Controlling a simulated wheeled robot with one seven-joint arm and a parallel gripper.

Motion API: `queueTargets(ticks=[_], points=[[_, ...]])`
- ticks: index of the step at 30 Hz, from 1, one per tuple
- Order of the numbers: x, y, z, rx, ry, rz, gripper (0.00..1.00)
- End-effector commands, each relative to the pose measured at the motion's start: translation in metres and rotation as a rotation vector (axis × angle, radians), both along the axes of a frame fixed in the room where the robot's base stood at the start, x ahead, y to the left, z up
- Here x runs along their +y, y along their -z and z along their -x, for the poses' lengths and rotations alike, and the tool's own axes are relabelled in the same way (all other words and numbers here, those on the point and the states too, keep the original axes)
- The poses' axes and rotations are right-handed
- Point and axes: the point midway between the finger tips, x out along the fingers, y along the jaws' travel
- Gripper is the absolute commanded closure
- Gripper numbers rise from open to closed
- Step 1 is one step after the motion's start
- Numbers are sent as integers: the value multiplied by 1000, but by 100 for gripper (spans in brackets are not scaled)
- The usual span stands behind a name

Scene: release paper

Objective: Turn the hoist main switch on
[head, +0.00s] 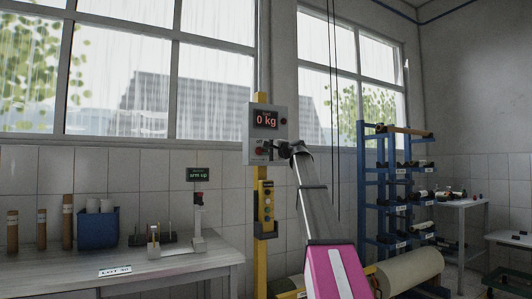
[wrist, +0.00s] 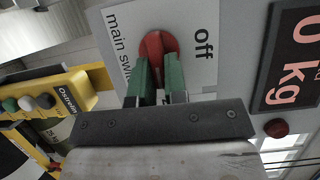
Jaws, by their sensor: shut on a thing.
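The hoist main switch is a red rotary knob (wrist: 157,43) on a pale plate lettered "main switch" and "off" in the wrist view. It sits on a grey control box (head: 282,115) on a yellow post in the head view, under a display (head: 266,120) reading 0 kg. My gripper (wrist: 160,68) has its two green fingers at the knob, one on each side, and is shut on it. The fingers cover the knob's lower part, and any "on" marking is hidden. In the head view my gripper (head: 274,151) reaches the box's lower part.
A red button (wrist: 276,128) is on the box near the gripper. A yellow pendant (head: 265,205) with several buttons hangs below the box. A bench (head: 190,270) with tubes and a blue bin (head: 97,229) stands left. A blue rack (head: 367,190) with rolls stands right.

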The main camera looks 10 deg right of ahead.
Motion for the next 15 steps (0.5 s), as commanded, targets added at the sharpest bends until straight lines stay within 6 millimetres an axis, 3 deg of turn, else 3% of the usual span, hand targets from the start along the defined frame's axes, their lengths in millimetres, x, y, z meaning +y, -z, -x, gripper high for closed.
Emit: queueTargets(ticks=[12,13,15], points=[[0,1,0,5,0,-9,100],[0,1,0,5,0,-9,77],[0,1,0,4,0,-8,62]])
